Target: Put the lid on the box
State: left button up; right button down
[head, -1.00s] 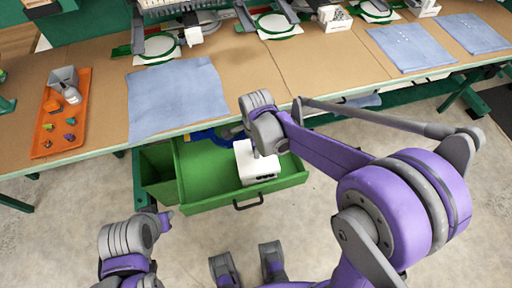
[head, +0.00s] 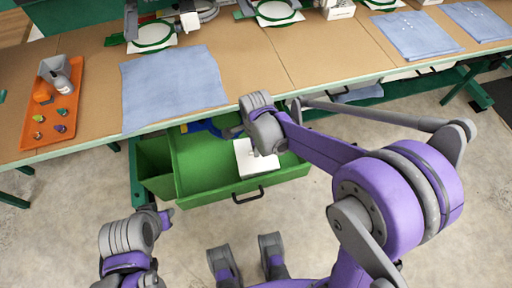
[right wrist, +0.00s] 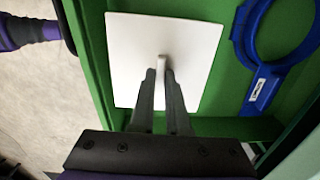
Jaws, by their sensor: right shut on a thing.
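The lid (right wrist: 190,35) is a flat white square plate with a small upright handle in its middle. My right gripper (right wrist: 162,75) is shut on that handle, with a finger on each side of it. In the head view the white lid (head: 250,160) shows inside the open green drawer, below my right wrist, which hides its far right part. A box under the lid cannot be made out clearly, so I cannot tell whether the lid touches it.
The green drawer (head: 190,190) stands open under the table (head: 255,65). A blue ring-shaped tool (right wrist: 262,90) lies in it beside the lid. A blue cloth (head: 172,88) and an orange tray (head: 52,125) with small items lie on the table.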

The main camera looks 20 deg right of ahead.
jog(key=shift+f, duration=0.2)
jog(key=shift+f+b, duration=0.25)
jog(key=shift+b, duration=0.05)
jog(key=c, duration=0.8)
grip_release()
notch_tip(320, 180, up, 11)
jog(key=shift+f+p, duration=0.1)
jog(key=shift+p, duration=1)
jog(key=s+d+r+n+t+p, duration=0.1)
jog(key=s+d+r+n+p, duration=0.1)
jog(key=n, duration=0.4)
jog(key=s+d+r+n+t+p, duration=0.2)
jog(key=s+r+n+p, duration=0.2)
jog(key=s+r+n, duration=0.1)
jog(key=s+d+r+n+t+p, duration=0.2)
jog(key=s+r+n+p, duration=0.1)
jog(key=s+n, duration=0.4)
jog(key=shift+d+r+n+p, duration=0.2)
jog(key=shift+d+n+p, duration=0.1)
jog(key=shift+p, duration=0.2)
